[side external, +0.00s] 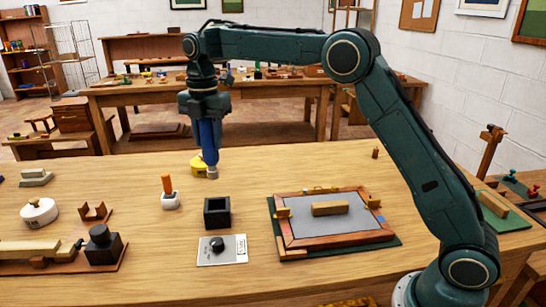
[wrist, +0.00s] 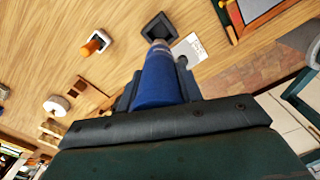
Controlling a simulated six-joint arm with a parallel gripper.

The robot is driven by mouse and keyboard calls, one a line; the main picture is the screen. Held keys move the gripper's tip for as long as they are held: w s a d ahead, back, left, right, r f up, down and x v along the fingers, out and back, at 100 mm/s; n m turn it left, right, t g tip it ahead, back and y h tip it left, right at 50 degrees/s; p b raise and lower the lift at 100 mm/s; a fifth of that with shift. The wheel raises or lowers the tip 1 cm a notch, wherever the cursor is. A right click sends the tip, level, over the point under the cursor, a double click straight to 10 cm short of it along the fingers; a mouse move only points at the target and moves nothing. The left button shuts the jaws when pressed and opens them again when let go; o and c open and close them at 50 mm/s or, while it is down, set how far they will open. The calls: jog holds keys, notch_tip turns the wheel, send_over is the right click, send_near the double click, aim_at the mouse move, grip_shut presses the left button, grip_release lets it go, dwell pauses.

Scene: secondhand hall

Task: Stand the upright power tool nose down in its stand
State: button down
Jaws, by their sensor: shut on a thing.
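The power tool (side external: 209,140) has a blue body and a grey nose that points down. My gripper (side external: 206,118) is shut on its upper part and holds it roughly upright above the table. The tool also shows in the wrist view (wrist: 157,80), where it hides part of the gripper's fingers. The stand (side external: 217,224) is a black, square, open-topped holder on the table. In the side view it is below the tool's nose and slightly right, with a gap between them. In the wrist view the stand (wrist: 158,25) shows just beyond the nose.
A grey plate with a black knob (side external: 222,250) lies just in front of the stand. An orange-handled tool in a white holder (side external: 170,200) stands to its left. A yellow object (side external: 197,168) is partly behind the tool. A framed panel (side external: 290,241) lies right; bare wood separates these.

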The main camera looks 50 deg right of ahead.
aim_at(213, 175)
jog(key=shift+f, duration=6.05)
jog(key=shift+f, duration=0.6)
jog(key=c, duration=0.9)
grip_release()
jog(key=shift+o, duration=0.2)
notch_tip(213, 175, up, 14)
jog(key=shift+f, duration=0.1)
